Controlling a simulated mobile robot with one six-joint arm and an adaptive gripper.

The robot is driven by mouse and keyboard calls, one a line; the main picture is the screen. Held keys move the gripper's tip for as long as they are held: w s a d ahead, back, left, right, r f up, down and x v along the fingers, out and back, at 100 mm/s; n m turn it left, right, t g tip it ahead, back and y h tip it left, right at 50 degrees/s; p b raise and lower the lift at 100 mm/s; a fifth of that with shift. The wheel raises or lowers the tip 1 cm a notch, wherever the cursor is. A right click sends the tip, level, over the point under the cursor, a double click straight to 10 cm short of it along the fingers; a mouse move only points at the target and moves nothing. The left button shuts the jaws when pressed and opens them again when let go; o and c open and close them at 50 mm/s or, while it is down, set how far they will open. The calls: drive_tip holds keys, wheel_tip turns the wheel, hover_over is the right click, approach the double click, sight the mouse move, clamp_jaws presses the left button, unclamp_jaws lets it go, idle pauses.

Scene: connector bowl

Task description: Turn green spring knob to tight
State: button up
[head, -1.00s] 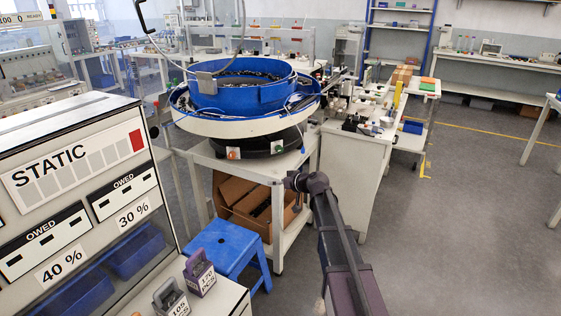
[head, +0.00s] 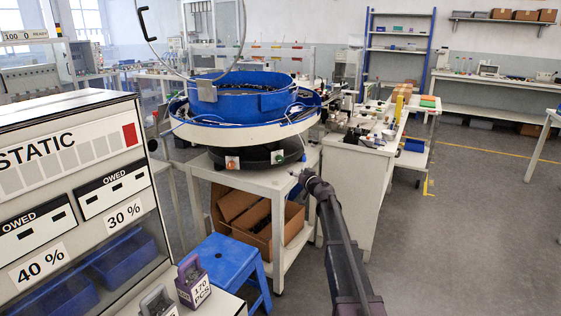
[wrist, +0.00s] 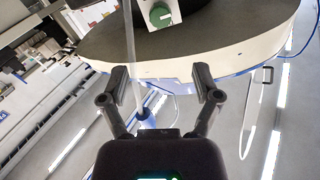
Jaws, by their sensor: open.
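The green knob (head: 277,157) sits on a white plate on the dark base under the blue bowl (head: 240,102). In the wrist view the green knob (wrist: 160,15) is at the top edge, partly cut off, with a pale line across its face. My gripper (wrist: 160,82) is open and empty, its two fingers spread apart below the knob in the picture and not touching it. In the head view my gripper (head: 297,180) is small and dark, to the right of and below the knob, by the table's front right corner.
An orange knob (head: 232,162) sits left of the green one on the same base. The white table (head: 262,172) carries the bowl and has cardboard boxes (head: 262,218) beneath. A blue stool (head: 228,262) stands in front. A white cabinet (head: 355,185) is close on the right.

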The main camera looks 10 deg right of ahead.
sight(281, 159)
drive_tip(key=shift+w, duration=0.1)
drive_tip(key=x, duration=1.3)
drive_tip(key=shift+w+a, duration=0.15)
drive_tip(key=shift+w, duration=0.15)
clamp_jaws()
